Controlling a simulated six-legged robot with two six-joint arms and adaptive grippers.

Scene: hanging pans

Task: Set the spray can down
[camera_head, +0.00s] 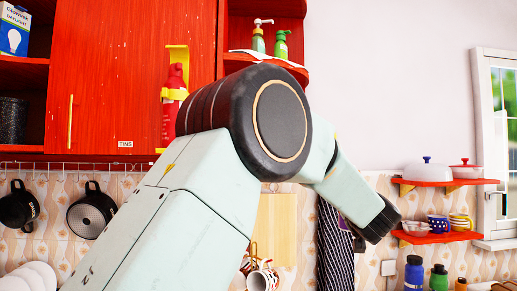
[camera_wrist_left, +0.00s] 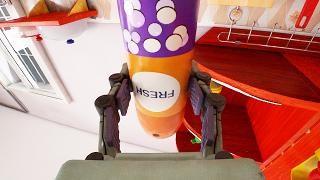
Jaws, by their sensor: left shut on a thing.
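The spray can (camera_wrist_left: 158,50) is purple with white dots, with an orange end and a white "FRESH" label. In the left wrist view it stands lengthwise between the fingers of my left gripper (camera_wrist_left: 160,85). The gripper is shut on it around the label, with one finger on each side. The can's far end runs out of the picture at the top. My right gripper is in neither view.
Red cabinets (camera_head: 130,75) and a corner shelf with pump bottles (camera_head: 282,45) are behind my arm. Black pans (camera_head: 92,212) hang at left. Small red shelves (camera_head: 428,238) hold bowls and cups at right. Bottles (camera_head: 413,272) stand below, beside a window (camera_head: 497,140).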

